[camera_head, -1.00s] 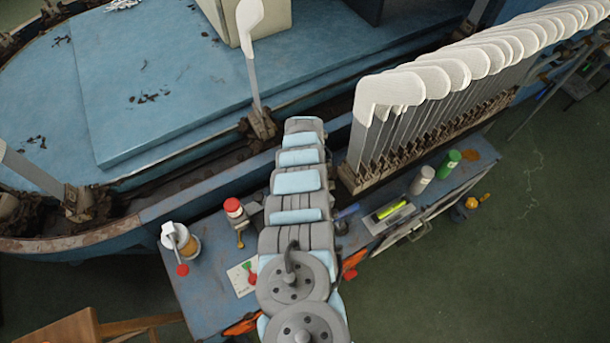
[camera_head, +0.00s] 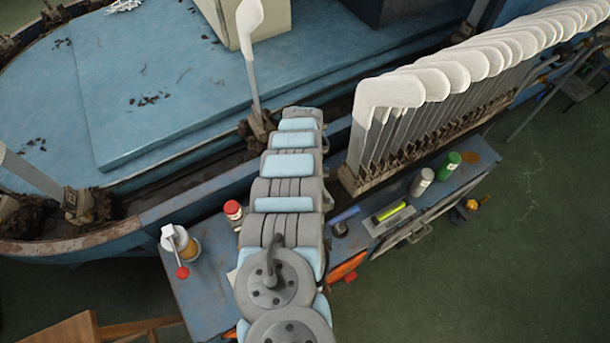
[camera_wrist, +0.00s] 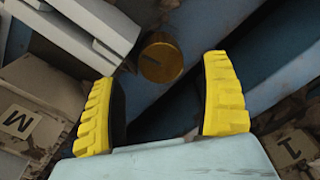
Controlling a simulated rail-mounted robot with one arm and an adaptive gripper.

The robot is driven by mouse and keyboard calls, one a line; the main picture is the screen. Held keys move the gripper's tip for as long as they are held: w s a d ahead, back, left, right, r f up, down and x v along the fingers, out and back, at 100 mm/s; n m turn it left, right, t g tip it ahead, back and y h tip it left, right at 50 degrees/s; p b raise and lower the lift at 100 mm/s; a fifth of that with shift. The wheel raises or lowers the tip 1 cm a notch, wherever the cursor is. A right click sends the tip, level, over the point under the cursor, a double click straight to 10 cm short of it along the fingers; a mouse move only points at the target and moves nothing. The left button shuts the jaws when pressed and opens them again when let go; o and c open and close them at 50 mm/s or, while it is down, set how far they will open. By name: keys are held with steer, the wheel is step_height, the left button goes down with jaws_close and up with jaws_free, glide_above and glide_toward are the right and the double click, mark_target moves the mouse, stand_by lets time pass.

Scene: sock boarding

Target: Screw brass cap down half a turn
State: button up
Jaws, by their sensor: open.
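The brass cap (camera_wrist: 161,59) shows in the wrist view as a round, gold-coloured disc with a worn top. It sits just above the middle of the picture, on or beside blue machine metal. My gripper (camera_wrist: 163,95) has its two yellow ribbed fingers spread apart with nothing between them. The cap lies beyond the fingertips, roughly in line with the gap and apart from both fingers. In the head view I cannot make out the cap, and my own arm hides the gripper.
Brown blocks marked M (camera_wrist: 18,121) and I (camera_wrist: 290,147) flank the fingers, with a pale grey part at upper left. The head view shows a row of white sock boards (camera_head: 430,85) and a blue bench (camera_head: 205,285) holding a red-capped container (camera_head: 233,209) and a green bottle (camera_head: 449,163).

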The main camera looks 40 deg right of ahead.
step_height(320, 180, up, 8)
steer(key=shift+r, duration=0.15)
stand_by(0.6)
steer(key=shift+w, duration=0.1)
